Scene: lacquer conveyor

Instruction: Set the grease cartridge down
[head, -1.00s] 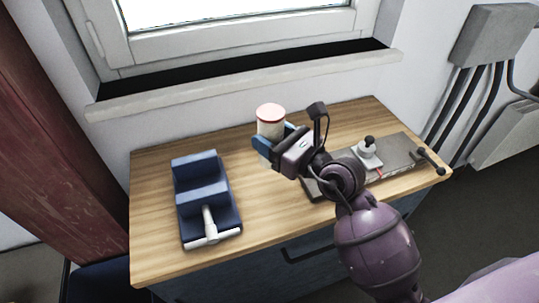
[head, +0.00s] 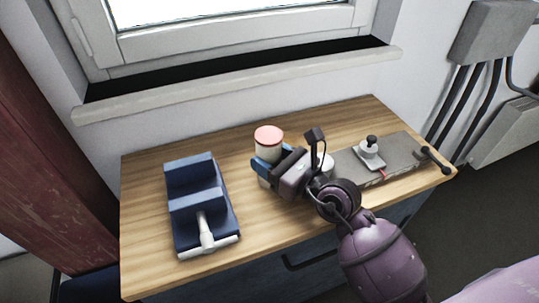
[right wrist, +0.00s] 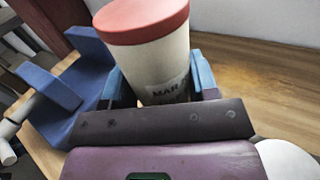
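The grease cartridge (head: 268,140) is a pale cylinder with a red cap. It stands upright between the blue fingers of my right gripper (head: 265,168), over the wooden tabletop left of the gripper body. In the right wrist view the cartridge (right wrist: 155,58) fills the gap between the fingers, with part of a printed label showing. My right gripper (right wrist: 160,90) is shut on it. Its lower end is hidden by the gripper, so I cannot tell whether it touches the table. My left gripper is not in view.
A dark blue stepped holder (head: 205,222) with a white handle stands on the left of the wooden table (head: 145,180). A grey metal plate (head: 400,152) with a black-knobbed fitting (head: 370,150) lies on the right. Bare wood lies between the holder and the cartridge.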

